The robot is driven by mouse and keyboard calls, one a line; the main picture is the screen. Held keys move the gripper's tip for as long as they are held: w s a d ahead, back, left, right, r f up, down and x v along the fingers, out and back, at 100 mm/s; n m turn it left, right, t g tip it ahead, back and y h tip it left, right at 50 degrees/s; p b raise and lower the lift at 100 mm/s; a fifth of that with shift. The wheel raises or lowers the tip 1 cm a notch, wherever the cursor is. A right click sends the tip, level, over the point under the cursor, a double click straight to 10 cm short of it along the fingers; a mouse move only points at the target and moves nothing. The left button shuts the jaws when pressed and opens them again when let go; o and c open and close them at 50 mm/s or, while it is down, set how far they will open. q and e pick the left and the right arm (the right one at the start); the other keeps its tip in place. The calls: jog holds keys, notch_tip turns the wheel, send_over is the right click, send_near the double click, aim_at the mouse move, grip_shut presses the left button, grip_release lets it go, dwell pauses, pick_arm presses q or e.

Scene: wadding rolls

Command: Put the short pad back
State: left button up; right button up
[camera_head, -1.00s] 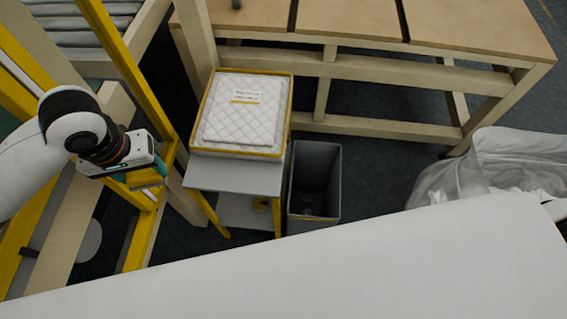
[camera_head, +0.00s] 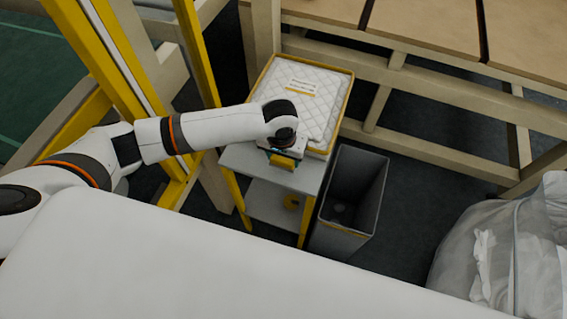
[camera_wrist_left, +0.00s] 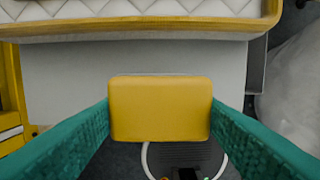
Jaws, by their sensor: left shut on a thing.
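White quilted pads (camera_head: 318,98) lie stacked in a yellow-rimmed tray (camera_head: 349,88) on a small grey stand, with a pale label on top. My left gripper (camera_head: 284,158) is over the front of the stand, at the near side of the tray. It is shut on a yellow block (camera_wrist_left: 160,108), with one green finger at each side of the block in the left wrist view. The block also shows small in the head view (camera_head: 282,163). The tray's near rim (camera_wrist_left: 130,27) crosses the top of the wrist view, apart from the block. My right gripper is not in view.
The stand's grey top (camera_head: 245,160) is bare in front of the tray. A grey bin (camera_head: 345,210) stands to its right. A clear bag with white scraps (camera_head: 510,250) is at the far right. A wooden bench (camera_head: 440,75) stands behind, and yellow posts (camera_head: 195,50) rise at left.

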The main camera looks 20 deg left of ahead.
aim_at(283, 165)
pick_arm(q)
jog(key=shift+f, duration=1.95)
jog(key=shift+f, duration=0.1)
jog(key=o, duration=1.2)
jog(key=r, duration=0.4)
jog(key=s+r, duration=0.1)
jog(key=r, duration=0.7)
jog(key=shift+s+r, duration=0.1)
jog(key=shift+s, duration=0.1)
